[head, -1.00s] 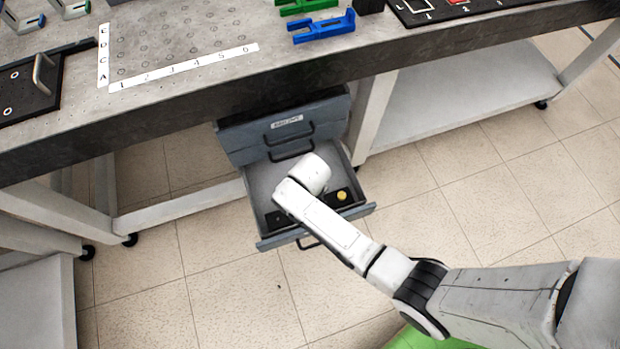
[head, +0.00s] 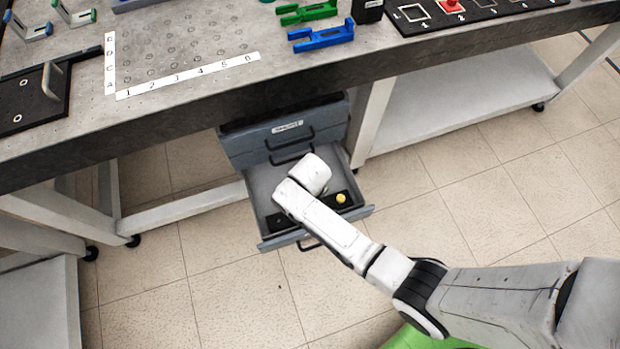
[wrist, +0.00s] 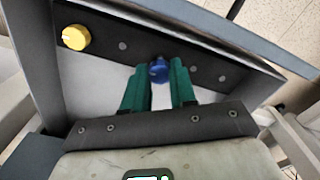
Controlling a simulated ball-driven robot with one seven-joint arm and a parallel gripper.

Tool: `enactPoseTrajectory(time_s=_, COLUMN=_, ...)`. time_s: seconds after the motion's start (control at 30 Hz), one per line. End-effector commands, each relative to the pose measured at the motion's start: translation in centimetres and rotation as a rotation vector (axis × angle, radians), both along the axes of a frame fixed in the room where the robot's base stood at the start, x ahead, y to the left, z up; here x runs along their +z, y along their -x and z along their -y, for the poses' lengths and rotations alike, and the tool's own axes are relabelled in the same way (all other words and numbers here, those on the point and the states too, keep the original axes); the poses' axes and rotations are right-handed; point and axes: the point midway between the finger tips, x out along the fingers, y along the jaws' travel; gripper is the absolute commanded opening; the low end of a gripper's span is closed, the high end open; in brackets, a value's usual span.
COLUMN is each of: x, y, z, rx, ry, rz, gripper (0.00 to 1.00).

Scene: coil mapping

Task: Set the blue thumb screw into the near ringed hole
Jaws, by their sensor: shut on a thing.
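The blue thumb screw (wrist: 158,70) shows in the wrist view between the green fingers of my gripper (wrist: 159,76), at a dark strip (wrist: 100,38) inside the open drawer. My gripper is shut on it. I cannot tell whether the screw is clear of the strip. In the head view my arm's end hides the gripper and the screw. A black plate (head: 48,108) with a metal handle lies on the bench at the far left. It has two pale-ringed holes, the near one (head: 18,118) close to the bench's front edge and another (head: 22,83) behind it.
A yellow knob (head: 341,198) sits on the strip in the open drawer (head: 262,182), whose walls surround my gripper. The bench edge (head: 180,118) overhangs above it. A perforated plate (head: 190,45), a blue holder (head: 322,37) and a green holder (head: 308,12) are on the bench.

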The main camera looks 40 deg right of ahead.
Motion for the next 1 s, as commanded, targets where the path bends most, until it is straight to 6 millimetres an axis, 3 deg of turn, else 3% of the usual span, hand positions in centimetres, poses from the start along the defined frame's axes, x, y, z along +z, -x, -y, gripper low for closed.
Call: enactPoseTrajectory(time_s=1.0, x=1.9, y=0.0, z=0.0, rx=0.0, ry=0.0, rz=0.0, gripper=0.0)
